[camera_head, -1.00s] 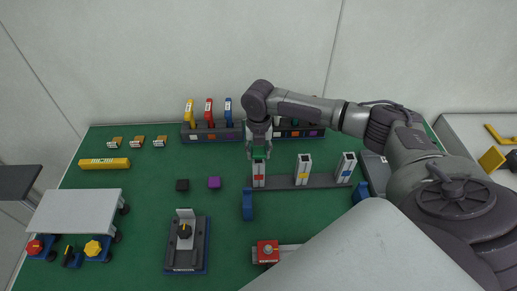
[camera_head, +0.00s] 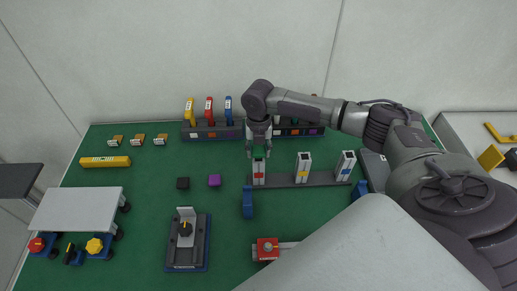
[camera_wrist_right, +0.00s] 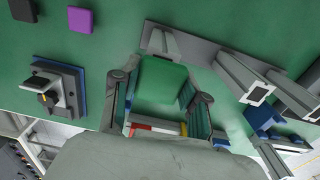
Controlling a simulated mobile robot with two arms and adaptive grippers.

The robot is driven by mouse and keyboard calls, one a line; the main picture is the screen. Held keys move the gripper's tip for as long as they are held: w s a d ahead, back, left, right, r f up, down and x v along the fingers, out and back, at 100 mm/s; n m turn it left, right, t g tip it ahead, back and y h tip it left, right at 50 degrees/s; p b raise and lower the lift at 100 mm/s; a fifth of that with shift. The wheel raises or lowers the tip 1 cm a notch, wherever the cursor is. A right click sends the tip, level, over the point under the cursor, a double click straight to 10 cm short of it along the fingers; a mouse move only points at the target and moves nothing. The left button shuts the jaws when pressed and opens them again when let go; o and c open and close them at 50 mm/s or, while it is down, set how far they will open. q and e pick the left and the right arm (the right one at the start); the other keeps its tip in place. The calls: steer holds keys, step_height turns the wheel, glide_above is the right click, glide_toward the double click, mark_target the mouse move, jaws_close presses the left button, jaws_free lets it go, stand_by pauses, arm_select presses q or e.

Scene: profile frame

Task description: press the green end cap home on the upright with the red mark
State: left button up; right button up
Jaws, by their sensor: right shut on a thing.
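The upright with the red mark (camera_head: 259,173) stands at the left end of a dark rail, upright. My right gripper (camera_head: 259,154) is directly over its top, pointing down. In the right wrist view the green end cap (camera_wrist_right: 160,82) sits between the fingers of my right gripper (camera_wrist_right: 160,100), which is shut on it. The cap hides the top of the upright there, so I cannot tell whether the two touch. In the head view the cap is too small to make out. My left gripper is not in view.
On the same rail stand uprights with a yellow mark (camera_head: 303,168) and a blue mark (camera_head: 345,166). Blue blocks (camera_head: 247,203) and a red clamp-like part (camera_head: 267,249) lie in front. A dark rack (camera_head: 212,133) stands behind.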

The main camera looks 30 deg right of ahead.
mark_target(259, 149)
steer(key=shift+p, duration=0.6)
stand_by(0.7)
steer(key=shift+f+b, duration=0.65)
steer(key=shift+f, duration=0.55)
stand_by(0.9)
steer(key=o, duration=1)
steer(key=shift+c, duration=0.2)
step_height(259, 149, up, 12)
stand_by(0.4)
